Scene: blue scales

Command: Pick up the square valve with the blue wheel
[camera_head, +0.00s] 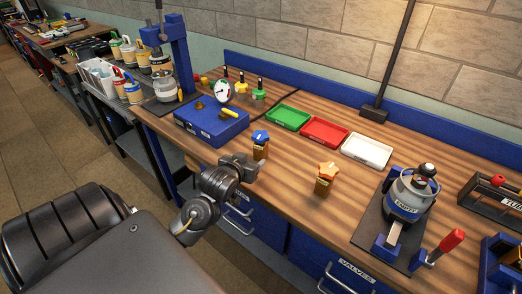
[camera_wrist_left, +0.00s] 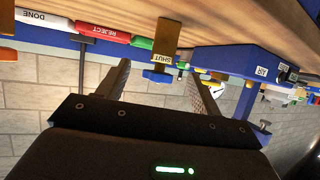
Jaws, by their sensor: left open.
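The valve with the blue wheel (camera_head: 260,138) stands upright near the front edge of the wooden bench, in front of the blue box. Its body is squarish and brown-bronze. In the left wrist view, which is upside down, the valve's body (camera_wrist_left: 166,40) carries a "SHUT" label and its blue wheel (camera_wrist_left: 158,76) lies between the two fingers in the picture. My left gripper (camera_head: 247,162) is just in front of the valve at the bench edge. It is open and empty in the left wrist view (camera_wrist_left: 159,68); I see no contact. My right gripper is not in view.
A similar valve with an orange wheel (camera_head: 327,170) stands to the right. Green (camera_head: 288,117), red (camera_head: 325,132) and white (camera_head: 367,151) trays lie behind. The blue box (camera_head: 211,127) with gauge is at left. A test stand (camera_head: 400,215) stands at right. Bare bench lies between.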

